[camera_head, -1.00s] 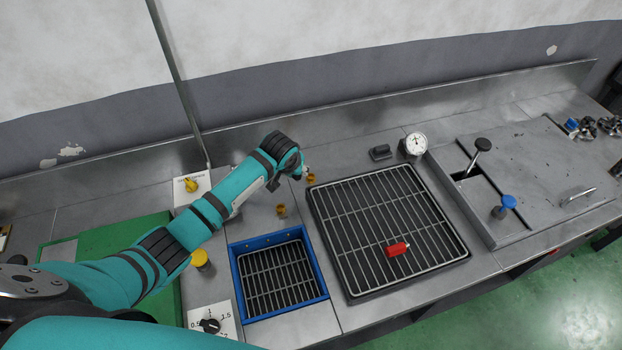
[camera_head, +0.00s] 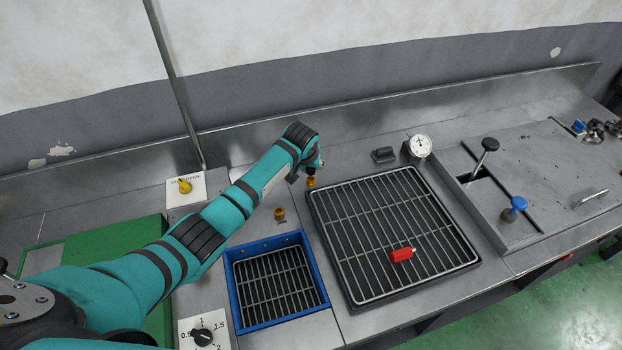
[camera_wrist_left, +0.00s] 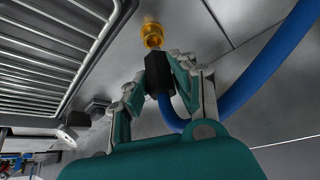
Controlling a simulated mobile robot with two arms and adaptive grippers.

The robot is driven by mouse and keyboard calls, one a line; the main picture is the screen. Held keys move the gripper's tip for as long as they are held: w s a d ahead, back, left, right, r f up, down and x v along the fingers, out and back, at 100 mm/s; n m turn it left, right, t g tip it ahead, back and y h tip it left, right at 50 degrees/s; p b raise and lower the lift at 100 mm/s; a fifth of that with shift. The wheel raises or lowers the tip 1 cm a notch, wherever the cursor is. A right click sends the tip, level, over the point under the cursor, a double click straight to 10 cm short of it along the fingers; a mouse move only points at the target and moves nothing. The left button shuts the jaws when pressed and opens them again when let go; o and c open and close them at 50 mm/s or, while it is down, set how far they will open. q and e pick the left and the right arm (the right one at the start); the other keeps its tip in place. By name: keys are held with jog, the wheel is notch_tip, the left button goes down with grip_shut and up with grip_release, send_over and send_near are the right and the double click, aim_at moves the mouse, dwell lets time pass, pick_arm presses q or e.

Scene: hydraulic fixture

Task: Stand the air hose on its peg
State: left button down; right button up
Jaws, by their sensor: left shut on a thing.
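My left gripper (camera_head: 311,172) is shut on the black end piece of the air hose (camera_wrist_left: 158,72), and the blue hose (camera_wrist_left: 262,72) curves away from it to the right in the left wrist view. The gripper (camera_wrist_left: 160,85) holds the end piece directly in line with a brass peg (camera_wrist_left: 152,33). In the head view this brass peg (camera_head: 310,182) is right below the gripper; I cannot tell whether the end piece touches it. A second brass peg (camera_head: 279,214) stands bare nearby. The hose is hidden in the head view. My right gripper is out of view.
A blue-rimmed bin (camera_head: 232,293) is in front. A gauge (camera_head: 420,146) and a black block (camera_head: 383,155) stand at the back.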

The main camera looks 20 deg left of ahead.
pick_arm(q)
jog(key=shift+s+f+b, duration=0.1)
jog(key=shift+f+b, duration=0.6)
jog(key=shift+f, duration=0.65)
dwell(1.0)
jog(key=c, duration=1)
grip_release()
jog(key=shift+r, duration=0.1)
jog(key=v, duration=1.1)
jog(key=shift+s+r, duration=0.15)
jog(key=shift+r, duration=0.2)
